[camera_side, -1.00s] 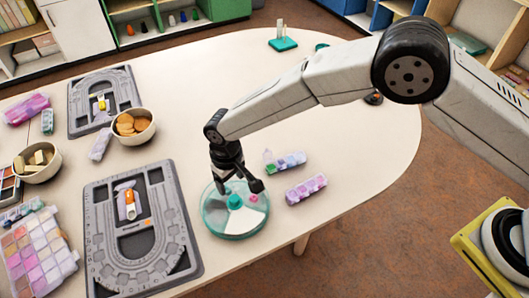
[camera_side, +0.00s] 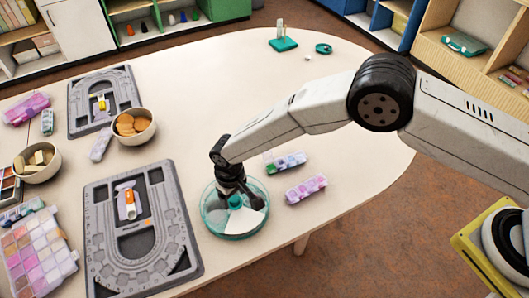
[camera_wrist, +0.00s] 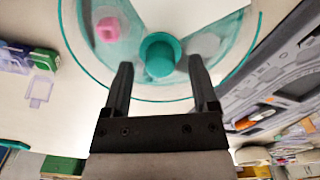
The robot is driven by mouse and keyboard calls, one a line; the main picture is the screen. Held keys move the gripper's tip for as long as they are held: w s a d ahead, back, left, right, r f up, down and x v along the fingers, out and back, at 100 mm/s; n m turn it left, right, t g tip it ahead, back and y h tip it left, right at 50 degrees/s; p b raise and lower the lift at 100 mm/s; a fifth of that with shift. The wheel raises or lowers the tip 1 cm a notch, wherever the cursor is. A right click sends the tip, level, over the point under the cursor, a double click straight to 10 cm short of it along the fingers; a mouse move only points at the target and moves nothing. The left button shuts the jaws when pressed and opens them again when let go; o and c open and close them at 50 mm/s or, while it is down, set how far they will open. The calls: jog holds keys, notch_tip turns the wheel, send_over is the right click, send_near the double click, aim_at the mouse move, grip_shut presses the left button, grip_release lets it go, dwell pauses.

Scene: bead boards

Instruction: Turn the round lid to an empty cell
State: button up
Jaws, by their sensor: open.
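The round box (camera_side: 222,228) is a shallow teal dish with a clear lid, near the table's front edge in the side view. Its rim also shows in the wrist view (camera_wrist: 150,99). The teal centre knob (camera_wrist: 160,55) stands up from the lid. A pink piece (camera_wrist: 107,30) lies left of the knob in the wrist view, with white wedge areas beside and beyond it. My gripper (camera_wrist: 161,68) is open over the box, one finger on each side of the knob, with gaps visible. In the side view my gripper (camera_side: 243,201) partly hides the lid.
A grey bead board (camera_side: 105,250) lies left of the round box, another (camera_side: 80,120) farther back. Two small bead cases (camera_side: 306,188) (camera_side: 286,162) lie right of the box. Bowls (camera_side: 134,138) (camera_side: 50,169) stand at left.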

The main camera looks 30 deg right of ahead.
jog(key=shift+f, duration=0.35)
grip_shut()
dwell(1.3)
